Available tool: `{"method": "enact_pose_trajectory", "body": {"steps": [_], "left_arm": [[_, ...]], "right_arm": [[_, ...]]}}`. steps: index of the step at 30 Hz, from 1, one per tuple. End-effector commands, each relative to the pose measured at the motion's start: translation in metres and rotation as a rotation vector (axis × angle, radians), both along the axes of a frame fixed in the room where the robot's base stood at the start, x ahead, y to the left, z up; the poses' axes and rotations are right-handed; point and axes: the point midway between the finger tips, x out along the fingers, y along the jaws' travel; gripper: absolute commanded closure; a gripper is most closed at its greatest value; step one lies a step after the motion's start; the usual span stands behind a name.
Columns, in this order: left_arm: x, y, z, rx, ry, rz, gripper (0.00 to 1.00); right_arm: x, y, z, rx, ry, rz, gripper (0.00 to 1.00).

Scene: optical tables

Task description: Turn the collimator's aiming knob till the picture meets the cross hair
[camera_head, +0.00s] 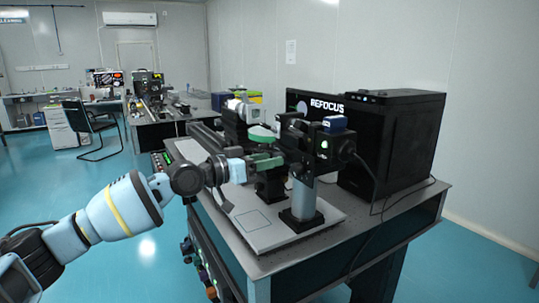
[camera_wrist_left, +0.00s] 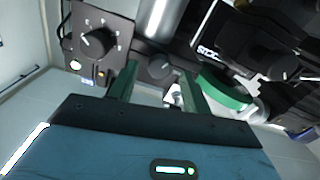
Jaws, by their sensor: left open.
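My left gripper (camera_head: 274,158) reaches in from the left over the bench, with its green fingers among the optical parts. In the left wrist view the two fingers (camera_wrist_left: 158,84) are apart. A small dark round knob (camera_wrist_left: 159,67) shows between and just beyond them; I cannot tell whether they touch it. A larger black knob with a white pointer (camera_wrist_left: 98,42) sits on a dark panel with dial marks, left of the fingers. I cannot tell which is the aiming knob. The black instrument assembly (camera_head: 325,146) stands on a silver post. The monitor (camera_head: 330,107) reads "REFOCUS"; its picture is mostly hidden.
A green disc (camera_head: 262,133) lies close behind the gripper and shows beside the right finger in the wrist view (camera_wrist_left: 222,92). A black computer case (camera_head: 405,140) fills the bench's right rear. The optical table's (camera_head: 375,240) front right is clear. A chair (camera_head: 95,130) stands far left.

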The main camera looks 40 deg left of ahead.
Motion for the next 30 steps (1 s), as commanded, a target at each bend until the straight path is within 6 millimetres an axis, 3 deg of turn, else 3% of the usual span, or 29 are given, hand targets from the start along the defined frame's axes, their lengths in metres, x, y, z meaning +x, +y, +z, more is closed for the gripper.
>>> {"method": "enact_pose_trajectory", "body": {"steps": [6, 16, 26, 30], "left_arm": [[0.013, -0.006, 0.000, 0.000, 0.000, -0.002, 0.51], [0.014, -0.007, -0.001, 0.002, 0.001, -0.001, 0.53], [0.014, -0.007, -0.001, 0.001, 0.000, -0.001, 0.96], [0.014, -0.007, 0.000, -0.003, 0.002, -0.001, 0.96]], "right_arm": [[0.002, -0.001, 0.003, -0.001, -0.005, 0.001, 1.00], [0.003, -0.001, 0.003, -0.002, -0.008, 0.001, 1.00], [0.003, -0.001, 0.003, -0.002, -0.009, 0.001, 1.00], [0.004, -0.001, 0.004, -0.002, -0.010, 0.001, 1.00]]}}
